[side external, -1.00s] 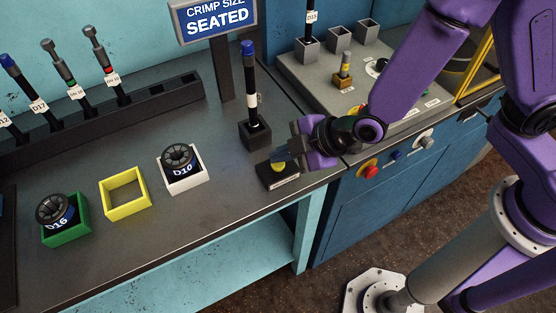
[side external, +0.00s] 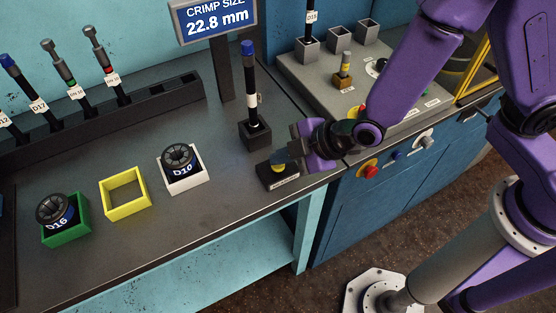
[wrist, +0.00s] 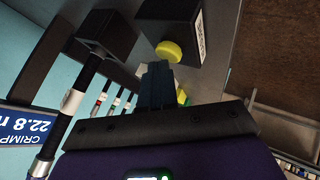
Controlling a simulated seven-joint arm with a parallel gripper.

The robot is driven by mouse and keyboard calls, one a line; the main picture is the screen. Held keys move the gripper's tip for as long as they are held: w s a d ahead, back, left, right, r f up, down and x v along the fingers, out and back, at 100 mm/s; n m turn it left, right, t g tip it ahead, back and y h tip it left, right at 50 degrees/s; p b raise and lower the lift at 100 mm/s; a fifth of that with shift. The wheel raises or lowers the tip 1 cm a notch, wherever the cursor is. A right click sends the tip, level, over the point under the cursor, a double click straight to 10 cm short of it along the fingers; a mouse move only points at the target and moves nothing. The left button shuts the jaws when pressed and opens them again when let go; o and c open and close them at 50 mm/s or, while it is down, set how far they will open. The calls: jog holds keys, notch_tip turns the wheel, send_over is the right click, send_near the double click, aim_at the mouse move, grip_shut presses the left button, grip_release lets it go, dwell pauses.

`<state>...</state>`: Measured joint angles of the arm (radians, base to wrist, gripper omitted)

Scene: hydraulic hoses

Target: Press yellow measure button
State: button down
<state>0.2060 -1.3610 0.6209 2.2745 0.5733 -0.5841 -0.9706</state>
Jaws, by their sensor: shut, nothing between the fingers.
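The yellow button (side external: 278,169) sits on a small black box (side external: 281,182) near the front edge of the bench. In the wrist view the yellow button (wrist: 168,51) shows just beyond my fingertips. My gripper (side external: 280,157) is shut and empty, with its fingertips at or just above the button; I cannot tell if they touch it. In the wrist view the shut fingers (wrist: 155,75) point toward the button. The display (side external: 216,18) reads "CRIMP SIZE 22.8 mm".
A hose with a blue end (side external: 249,90) stands upright in a black holder (side external: 255,134) behind the button. A white tray (side external: 187,185) with a D10 die, an empty yellow tray (side external: 126,207) and a green tray (side external: 80,235) with a D16 die stand left. A red button (side external: 370,172) is on the blue cabinet.

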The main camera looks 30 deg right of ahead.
aim_at(283, 166)
jog(key=shift+r, duration=0.9)
jog(key=shift+r, duration=2.5)
jog(key=s+d+r+m+g+h, duration=0.2)
jog(key=s+d+g, duration=0.1)
jog(key=s+d, duration=0.6)
jog(key=s+d+r+m+g+h, duration=0.2)
jog(key=s+d, duration=0.7)
jog(key=d, duration=0.9)
jog(key=shift+s+d+r+m+g+h, duration=0.15)
jog(key=shift+s+r+m+g+h, duration=0.25)
jog(key=shift+r+g+h, duration=0.45)
